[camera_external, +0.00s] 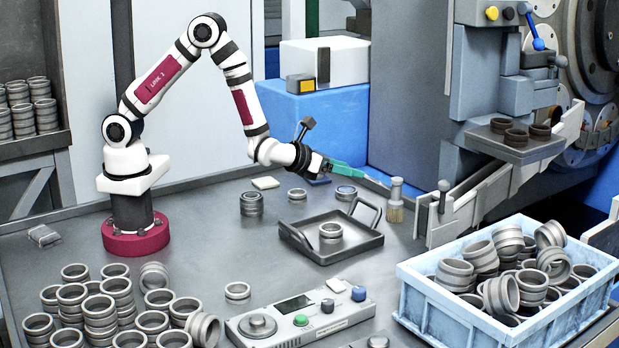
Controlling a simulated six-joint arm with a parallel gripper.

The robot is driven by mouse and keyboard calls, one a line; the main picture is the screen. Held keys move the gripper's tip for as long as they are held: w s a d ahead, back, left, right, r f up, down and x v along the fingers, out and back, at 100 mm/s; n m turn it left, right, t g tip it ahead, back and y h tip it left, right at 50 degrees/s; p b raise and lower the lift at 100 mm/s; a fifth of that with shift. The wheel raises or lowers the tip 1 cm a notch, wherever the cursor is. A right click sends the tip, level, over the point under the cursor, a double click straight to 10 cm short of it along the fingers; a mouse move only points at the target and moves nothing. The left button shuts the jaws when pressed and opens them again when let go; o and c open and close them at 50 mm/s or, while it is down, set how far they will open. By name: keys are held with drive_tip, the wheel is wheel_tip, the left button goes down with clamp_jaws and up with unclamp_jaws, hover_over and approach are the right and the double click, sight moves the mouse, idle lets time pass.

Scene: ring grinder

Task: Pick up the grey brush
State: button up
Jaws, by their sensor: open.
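The grey brush (396,190) stands upright on the table, with its grey handle up and its pale bristles down. It is to the right of the black tray and left of the machine's metal chute. My gripper (361,174) has green fingers and points right, toward the upper part of the brush handle. It is open, and a gap shows between its fingertips and the brush. From this one view I cannot tell the difference in depth between them.
A black tray (298,236) with a ring stands below my gripper. The metal chute (468,210) is close to the right of the brush. A blue crate (425,290) full of rings is at front right. Stacked rings crowd the front left; a control box (275,326) is at the front.

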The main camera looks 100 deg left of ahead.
sight(393, 184)
drive_tip(key=shift+m+h, duration=0.4)
drive_tip(key=x, duration=1)
drive_tip(key=d+x, duration=0.1)
drive_tip(key=x, duration=0.5)
drive_tip(key=shift+w+f, duration=0.15)
drive_tip(key=shift+w, duration=0.3)
clamp_jaws()
